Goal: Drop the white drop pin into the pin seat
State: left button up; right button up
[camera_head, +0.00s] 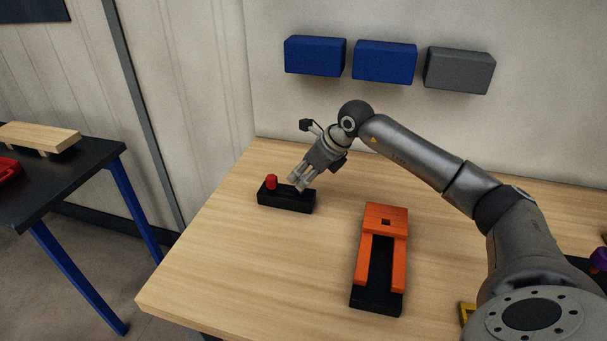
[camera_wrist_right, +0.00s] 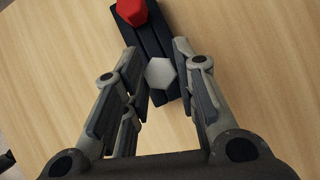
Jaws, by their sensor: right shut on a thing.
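The white drop pin (camera_wrist_right: 161,73) shows its pale hexagonal head in the right wrist view, between the fingers of my right gripper (camera_wrist_right: 158,88). In the head view my right gripper (camera_head: 299,184) is low over the right part of a black block (camera_head: 286,203) and is shut on the pin. The gripper hides the pin there, and I cannot tell whether the pin is still in the block. The orange fixture (camera_head: 386,217) has a small dark square hole (camera_head: 386,222) in its top, likely the pin seat. My left gripper is not in view.
A red pin (camera_head: 271,182) stands in the left part of the black block, and it also shows in the wrist view (camera_wrist_right: 132,11). A purple thing (camera_head: 599,258) and a yellow piece (camera_head: 467,312) are at the right. Blue and grey bins hang on the wall.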

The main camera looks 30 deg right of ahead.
jog(key=shift+f+b, duration=0.55)
jog(key=shift+f, duration=0.25)
jog(key=o, duration=1.1)
jog(key=shift+o, duration=0.2)
jog(key=shift+r, duration=0.1)
jog(key=v, duration=1.2)
